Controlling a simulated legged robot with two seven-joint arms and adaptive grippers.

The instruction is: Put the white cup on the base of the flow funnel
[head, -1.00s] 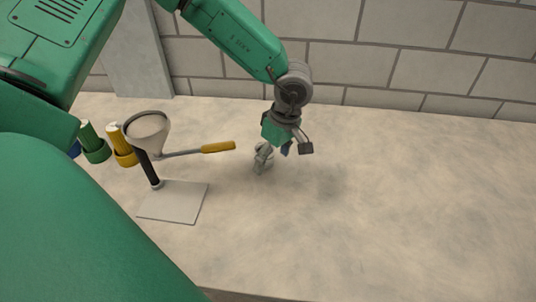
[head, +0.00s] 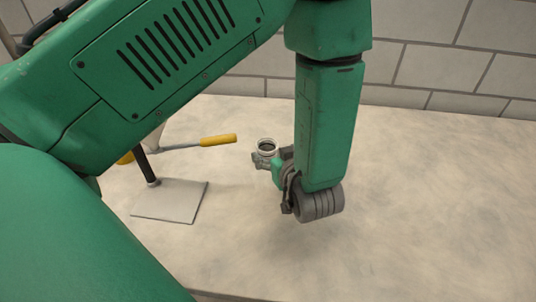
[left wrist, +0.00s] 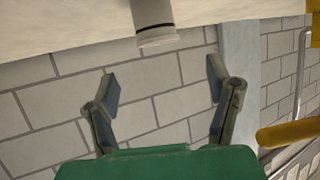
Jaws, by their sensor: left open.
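The flow funnel's flat base plate (head: 170,202) lies to the left, with a dark post (head: 146,165). The funnel cone is mostly hidden behind my arm. My right gripper is not in view.
A yellow handle (head: 218,140) on a grey rod sticks out between the post and the cup. A block wall (head: 440,70) stands behind the bed. The bed's right side (head: 440,200) is clear.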

